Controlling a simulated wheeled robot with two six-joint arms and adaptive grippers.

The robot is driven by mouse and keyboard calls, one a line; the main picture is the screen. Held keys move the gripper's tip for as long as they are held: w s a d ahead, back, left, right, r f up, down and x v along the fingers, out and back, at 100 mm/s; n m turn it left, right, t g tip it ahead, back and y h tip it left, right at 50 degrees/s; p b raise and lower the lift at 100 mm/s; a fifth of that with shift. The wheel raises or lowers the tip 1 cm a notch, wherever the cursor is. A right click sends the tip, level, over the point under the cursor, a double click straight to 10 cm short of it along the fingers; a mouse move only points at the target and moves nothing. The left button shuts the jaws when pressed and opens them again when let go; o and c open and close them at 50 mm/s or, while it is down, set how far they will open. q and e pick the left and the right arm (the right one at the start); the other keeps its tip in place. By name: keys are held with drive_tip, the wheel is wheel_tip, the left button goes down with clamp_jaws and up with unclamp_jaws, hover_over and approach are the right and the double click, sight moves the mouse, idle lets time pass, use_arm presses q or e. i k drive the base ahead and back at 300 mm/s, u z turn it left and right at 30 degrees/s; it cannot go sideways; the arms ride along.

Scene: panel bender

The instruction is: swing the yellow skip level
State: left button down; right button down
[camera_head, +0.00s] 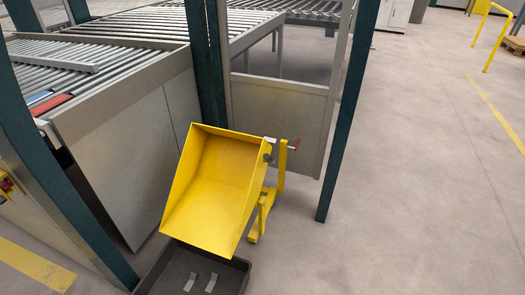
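The yellow skip (214,190) is in the lower middle of the head view. It is tilted, with its open side facing me and its lower lip over a dark tray. It hangs on a yellow stand (263,213) at its right. A lever with a red grip (294,144) sticks out to the right near the skip's upper right corner. Neither of my grippers is in view.
The dark tray (244,264) on the floor holds metal pieces (211,283). A roller conveyor (100,58) with grey side panels stands left and behind. Dark green posts (346,118) and a grey panel (278,117) stand behind the skip.

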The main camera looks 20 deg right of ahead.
sight(218, 185)
drive_tip(key=z, duration=1.55)
drive_tip(key=i, duration=2.55)
drive_tip(key=u, duration=3.85)
drive_tip(key=i, duration=0.5)
drive_tip(key=z, duration=0.05)
